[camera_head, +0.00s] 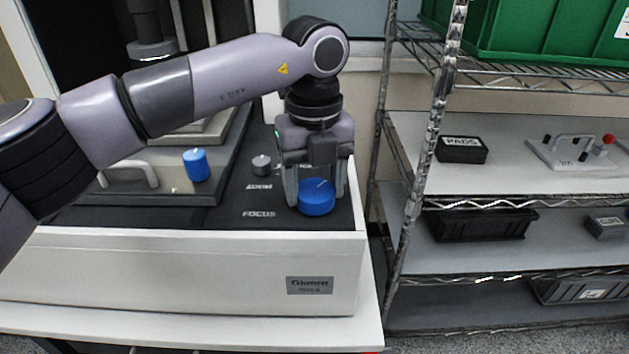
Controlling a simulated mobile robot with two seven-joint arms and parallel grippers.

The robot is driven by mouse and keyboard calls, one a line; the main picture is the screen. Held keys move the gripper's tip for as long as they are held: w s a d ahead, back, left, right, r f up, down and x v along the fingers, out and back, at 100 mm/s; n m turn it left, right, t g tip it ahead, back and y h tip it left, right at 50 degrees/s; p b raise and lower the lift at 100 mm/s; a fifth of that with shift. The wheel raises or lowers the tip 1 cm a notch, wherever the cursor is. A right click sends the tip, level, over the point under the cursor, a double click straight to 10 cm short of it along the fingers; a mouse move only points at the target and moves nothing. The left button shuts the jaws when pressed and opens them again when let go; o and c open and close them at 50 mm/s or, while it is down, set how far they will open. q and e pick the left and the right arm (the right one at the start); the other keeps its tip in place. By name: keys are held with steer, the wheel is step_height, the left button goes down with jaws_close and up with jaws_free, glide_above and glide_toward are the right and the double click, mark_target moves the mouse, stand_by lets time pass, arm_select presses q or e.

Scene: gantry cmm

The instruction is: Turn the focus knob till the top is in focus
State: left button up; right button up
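The blue focus knob (317,198) is a short round cylinder on the machine's dark top, right of the white FOCUS lettering (259,214). A pale mark shows on its top face. My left gripper (317,190) points straight down over it, with one finger at its left side and one at its right. The fingers stand very close to the knob's sides; whether they press on it cannot be told. My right gripper is not in view. No screen or picture that shows focus is in view.
A grey knob (261,165) stands near the ZOOM lettering (259,187), behind and left. A blue cylinder (196,165) stands on the stage (150,197) beside a light handle (128,176). A wire shelf rack (500,203) with bins rises close on the right.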

arm_select(q)
steer(key=m, duration=0.3)
steer(key=shift+p, duration=0.3)
steer(key=m, duration=0.3)
steer(key=shift+r+m, duration=0.1)
steer(key=shift+m, duration=0.2)
steer(key=m, duration=0.2)
steer(key=shift+d+m+p, duration=0.1)
steer(key=shift+m+p, duration=0.2)
steer(key=shift+p, duration=0.1)
steer(key=m, duration=0.3)
steer(key=shift+m, duration=0.4)
steer(key=m+p, duration=0.1)
steer(key=m, duration=1.1)
steer(key=shift+s+m, duration=0.1)
steer(key=shift+m, duration=0.2)
